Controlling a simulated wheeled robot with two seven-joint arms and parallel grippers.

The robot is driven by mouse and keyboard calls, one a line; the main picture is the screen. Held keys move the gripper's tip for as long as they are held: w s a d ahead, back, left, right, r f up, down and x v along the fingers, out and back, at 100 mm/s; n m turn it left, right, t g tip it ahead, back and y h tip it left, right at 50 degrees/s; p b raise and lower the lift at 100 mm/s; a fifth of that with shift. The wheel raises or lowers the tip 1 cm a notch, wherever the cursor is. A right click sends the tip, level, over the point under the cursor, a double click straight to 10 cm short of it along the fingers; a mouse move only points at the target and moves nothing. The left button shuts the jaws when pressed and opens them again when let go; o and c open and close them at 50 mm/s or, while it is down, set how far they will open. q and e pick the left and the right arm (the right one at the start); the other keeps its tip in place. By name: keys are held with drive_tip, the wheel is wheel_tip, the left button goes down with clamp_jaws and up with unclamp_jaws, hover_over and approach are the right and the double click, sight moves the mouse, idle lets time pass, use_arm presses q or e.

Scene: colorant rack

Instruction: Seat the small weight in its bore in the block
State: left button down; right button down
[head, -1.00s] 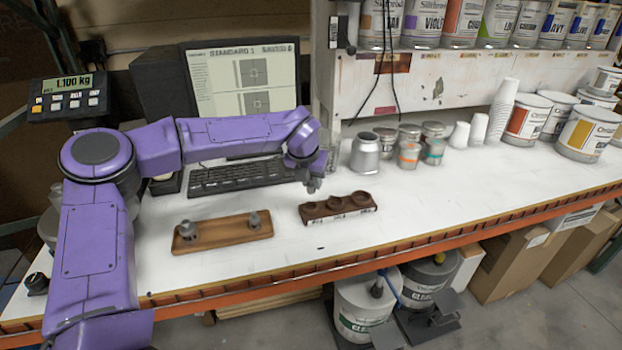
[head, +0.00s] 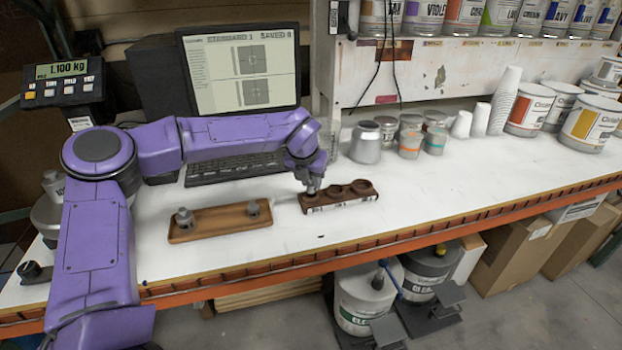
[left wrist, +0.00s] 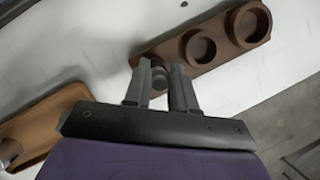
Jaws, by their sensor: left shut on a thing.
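The brown block (head: 357,195) lies on the bench with a row of bores; it also shows in the left wrist view (left wrist: 215,57), where the larger two bores look empty. My left gripper (head: 311,191) is over the block's left, small-bore end, pointing down. In the left wrist view my left gripper (left wrist: 160,66) is shut on the small grey weight (left wrist: 160,78), which sits between the fingertips at that end. The fingers hide the small bore, so I cannot tell whether the weight is inside it or just above. My right gripper is out of view.
A wooden tray (head: 219,222) with two grey weights stands left of the block. A metal jar (head: 366,143), small tins and paint cans stand at the back right. The bench front is mostly clear.

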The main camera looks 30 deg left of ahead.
use_arm(q)
drive_tip(key=shift+f+b, duration=0.85)
drive_tip(key=shift+f, duration=0.3)
drive_tip(key=shift+r, duration=0.15)
drive_tip(key=shift+r+p, duration=0.6)
drive_tip(key=shift+f, duration=0.4)
idle(0.7)
drive_tip(key=shift+r, duration=0.6)
drive_tip(key=shift+f+b, duration=0.45)
drive_tip(key=shift+f, duration=0.45)
idle(0.3)
drive_tip(key=shift+r, duration=0.1)
drive_tip(key=shift+r+p, duration=0.6)
